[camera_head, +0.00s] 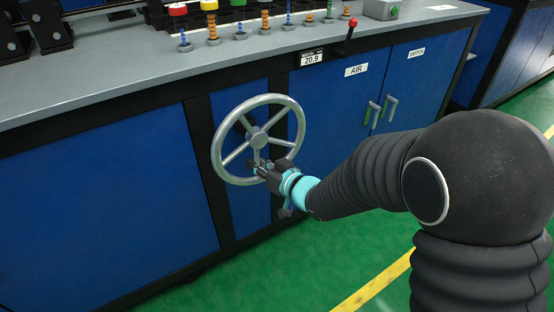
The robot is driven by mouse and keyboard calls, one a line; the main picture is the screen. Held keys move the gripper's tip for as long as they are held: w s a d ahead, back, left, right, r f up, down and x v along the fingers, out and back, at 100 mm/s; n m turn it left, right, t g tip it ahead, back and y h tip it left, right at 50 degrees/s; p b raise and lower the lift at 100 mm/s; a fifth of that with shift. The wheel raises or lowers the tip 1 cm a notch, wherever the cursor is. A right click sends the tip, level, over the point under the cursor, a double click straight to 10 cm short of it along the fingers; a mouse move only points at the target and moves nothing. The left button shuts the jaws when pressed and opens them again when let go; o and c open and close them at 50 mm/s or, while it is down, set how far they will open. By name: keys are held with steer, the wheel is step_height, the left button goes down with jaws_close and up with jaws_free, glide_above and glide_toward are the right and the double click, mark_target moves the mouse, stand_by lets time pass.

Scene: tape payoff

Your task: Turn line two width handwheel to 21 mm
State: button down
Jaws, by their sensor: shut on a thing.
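The handwheel (258,139) is a silver spoked wheel on the blue front of the bench. My gripper (262,169) is at the lower part of the wheel, just right of its bottom. Its dark fingers are shut on the wheel, near a lower spoke and the rim; which part they hold is hard to tell. A small display (312,58) above and right of the wheel reads 20.9.
The grey bench top (120,68) carries several coloured knobs on stems and a grey box (381,9). A red-knobbed lever (350,30) stands at its front edge. Cabinet door handles (381,109) stick out right of the wheel. Green floor lies below.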

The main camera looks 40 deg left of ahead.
steer(key=shift+s, duration=0.1)
stand_by(0.3)
steer(key=c, duration=1.1)
jaws_free()
steer(key=shift+c, duration=0.2)
steer(key=v, duration=1.2)
steer(key=shift+f, duration=0.1)
